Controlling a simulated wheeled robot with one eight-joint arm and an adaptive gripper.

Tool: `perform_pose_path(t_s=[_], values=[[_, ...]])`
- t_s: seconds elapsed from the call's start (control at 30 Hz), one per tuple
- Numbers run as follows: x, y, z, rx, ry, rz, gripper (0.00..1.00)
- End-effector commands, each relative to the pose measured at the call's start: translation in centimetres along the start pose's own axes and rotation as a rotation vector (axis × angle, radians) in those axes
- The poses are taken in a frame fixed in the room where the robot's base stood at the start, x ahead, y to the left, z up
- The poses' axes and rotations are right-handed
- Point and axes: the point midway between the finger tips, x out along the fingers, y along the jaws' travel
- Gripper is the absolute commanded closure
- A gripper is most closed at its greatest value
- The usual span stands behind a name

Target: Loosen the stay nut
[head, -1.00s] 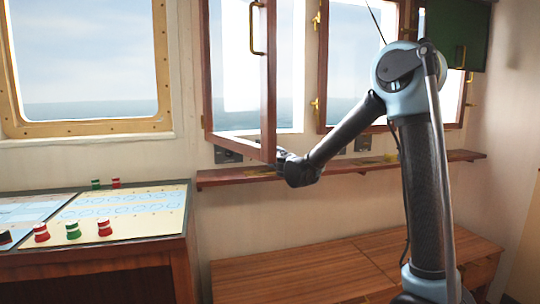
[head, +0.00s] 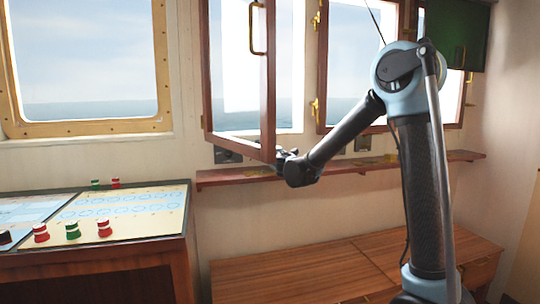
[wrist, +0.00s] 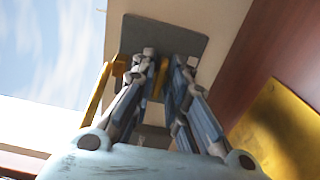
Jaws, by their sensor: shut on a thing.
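In the wrist view my gripper (wrist: 158,78) has its fingers closed around a small brass piece (wrist: 161,74), which seems to be the stay nut. Most of it is hidden between the fingers. A dark grey plate (wrist: 180,38) lies just beyond the fingertips, and a brass bar (wrist: 97,95) runs along the left finger. In the head view my gripper (head: 282,156) is at the sill, by the lower corner of the open wooden window frame (head: 267,90). The nut is too small to make out there.
A wooden shelf (head: 225,176) runs under the windows, close to my gripper. A console (head: 120,215) with red and green knobs stands at left, and a low wooden cabinet (head: 300,268) below. In the wrist view a large brass plate (wrist: 285,130) is at right.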

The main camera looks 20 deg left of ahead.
Motion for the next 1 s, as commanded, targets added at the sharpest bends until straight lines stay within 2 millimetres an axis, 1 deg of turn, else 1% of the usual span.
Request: perform_pose_path(t_s=[0.03,0.07,0.1,0.13,0.47,0.57,0.67,0.73,1.0], values=[[-0.2,-0.1,0.0,0.002,0.001,0.0,1.0],[-0.2,-0.1,0.0,0.002,0.001,0.0,0.81],[-0.2,-0.1,0.0,0.002,0.001,0.0,0.72],[-0.1,-0.1,0.0,0.002,0.001,0.0,0.66],[-0.1,-0.1,0.0,0.002,0.0,0.0,0.65],[-0.5,0.0,0.0,0.002,0.001,0.0,0.65],[-1.4,0.0,0.0,0.002,0.0,0.0,0.65],[-2.4,-0.1,0.0,0.002,0.0,0.0,0.65],[-7.1,-0.1,0.0,0.002,0.002,0.0,0.65]])
